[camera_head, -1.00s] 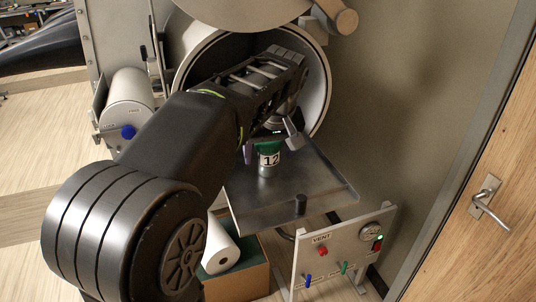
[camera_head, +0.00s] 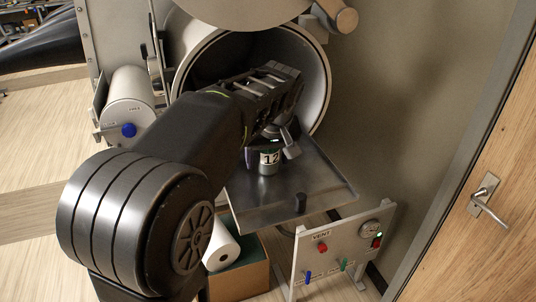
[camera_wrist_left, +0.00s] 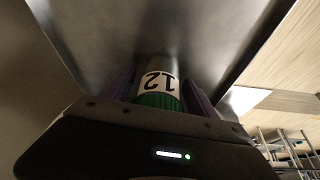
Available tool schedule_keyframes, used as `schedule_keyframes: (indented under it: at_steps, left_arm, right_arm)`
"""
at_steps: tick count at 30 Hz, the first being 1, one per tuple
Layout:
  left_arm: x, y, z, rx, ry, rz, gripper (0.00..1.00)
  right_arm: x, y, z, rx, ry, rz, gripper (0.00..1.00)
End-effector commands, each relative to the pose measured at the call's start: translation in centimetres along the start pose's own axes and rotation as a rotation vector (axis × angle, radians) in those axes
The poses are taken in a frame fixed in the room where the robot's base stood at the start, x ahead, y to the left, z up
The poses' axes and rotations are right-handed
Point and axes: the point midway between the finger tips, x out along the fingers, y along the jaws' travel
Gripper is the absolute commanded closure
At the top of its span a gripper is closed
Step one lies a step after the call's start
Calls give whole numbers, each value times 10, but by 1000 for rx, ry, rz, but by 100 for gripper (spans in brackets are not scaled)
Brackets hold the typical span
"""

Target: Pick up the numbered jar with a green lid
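The numbered jar (camera_head: 268,160) is a metal-grey jar with a white label reading 12. It stands upright on the metal tray (camera_head: 325,195) in front of the round port. Its green lid (camera_wrist_left: 158,101) shows in the left wrist view; in the head view my gripper mostly hides it. My left gripper (camera_head: 272,147) is over the jar from above, with its purple-sided fingers (camera_wrist_left: 160,92) on either side of the lid. The fingers look apart, with one standing off the jar in the head view. My right gripper is not in view.
The round port (camera_head: 318,80) opens behind the tray. A black knob (camera_head: 300,203) stands on the tray's front edge. A vent panel (camera_head: 335,252) with a gauge is below right. A cardboard box (camera_head: 240,278) and white roll (camera_head: 221,246) are below the tray. A wooden door (camera_head: 490,130) is at right.

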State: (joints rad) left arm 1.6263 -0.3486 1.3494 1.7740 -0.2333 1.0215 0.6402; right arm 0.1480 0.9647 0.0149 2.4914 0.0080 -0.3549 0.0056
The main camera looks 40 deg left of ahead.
Motion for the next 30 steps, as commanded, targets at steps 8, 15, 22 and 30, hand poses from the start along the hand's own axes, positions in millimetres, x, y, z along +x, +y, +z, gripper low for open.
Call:
schedule_keyframes:
  at_steps: [8, 15, 22, 30]
  left_arm:
    - [0, 0, 0, 0, 0, 0, 56]
    - [0, 0, 0, 0, 0, 0, 76]
    - [0, 0, 0, 0, 0, 0, 89]
    - [-5, 0, -3, 0, 2, 1, 89]
  right_arm:
    - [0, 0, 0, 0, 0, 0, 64]
    - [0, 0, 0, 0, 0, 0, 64]
    - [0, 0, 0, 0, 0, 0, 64]
    - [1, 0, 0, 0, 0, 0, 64]
